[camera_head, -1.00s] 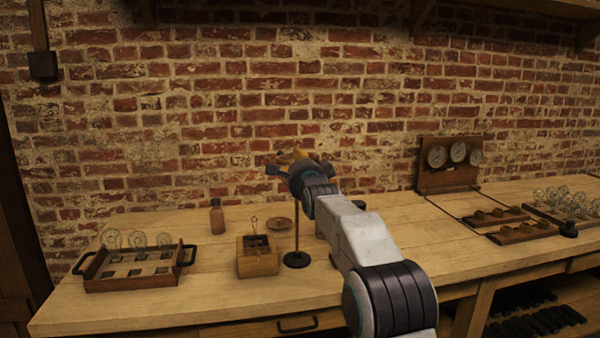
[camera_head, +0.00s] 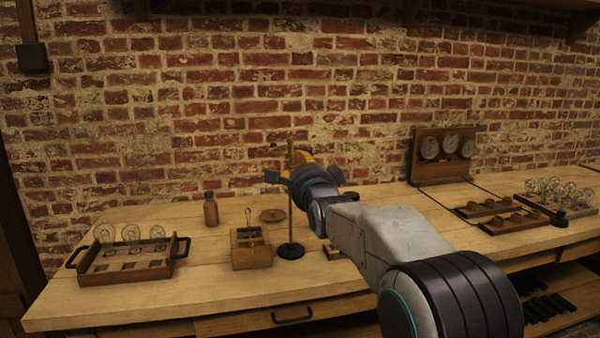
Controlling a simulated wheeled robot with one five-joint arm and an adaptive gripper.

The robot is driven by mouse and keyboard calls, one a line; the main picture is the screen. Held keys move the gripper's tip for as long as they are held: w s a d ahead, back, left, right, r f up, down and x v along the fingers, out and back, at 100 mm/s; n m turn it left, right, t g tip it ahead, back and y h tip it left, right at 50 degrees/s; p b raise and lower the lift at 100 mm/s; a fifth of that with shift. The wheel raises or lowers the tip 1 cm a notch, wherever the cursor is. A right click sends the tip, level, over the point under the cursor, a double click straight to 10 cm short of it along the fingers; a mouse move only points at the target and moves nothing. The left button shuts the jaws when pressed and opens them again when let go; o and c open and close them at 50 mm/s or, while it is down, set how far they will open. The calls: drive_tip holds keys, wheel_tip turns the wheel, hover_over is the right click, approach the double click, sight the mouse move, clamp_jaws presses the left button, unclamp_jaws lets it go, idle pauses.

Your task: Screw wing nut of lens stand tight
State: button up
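The lens stand (camera_head: 290,220) is a thin upright brass rod on a round black base, standing on the workbench right of a small wooden box. My gripper (camera_head: 282,172) is at the upper part of the rod, just behind or beside it. One dark finger shows to the left of the rod, and a yellow-orange part (camera_head: 303,158) shows just right of it. I cannot tell whether that part belongs to the stand or to my gripper. The wing nut cannot be made out, and my arm hides part of this area. Whether the fingers are closed does not show.
On the workbench (camera_head: 130,301) stand a bulb tray (camera_head: 125,270), a brown bottle (camera_head: 210,209), an open wooden box (camera_head: 251,254) and a small dish (camera_head: 272,215). A gauge panel (camera_head: 442,156) and more bulbs (camera_head: 556,191) stand at the right. The brick wall is behind.

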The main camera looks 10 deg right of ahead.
drive_tip(key=shift+s, duration=0.85)
drive_tip(key=shift+o, duration=0.3)
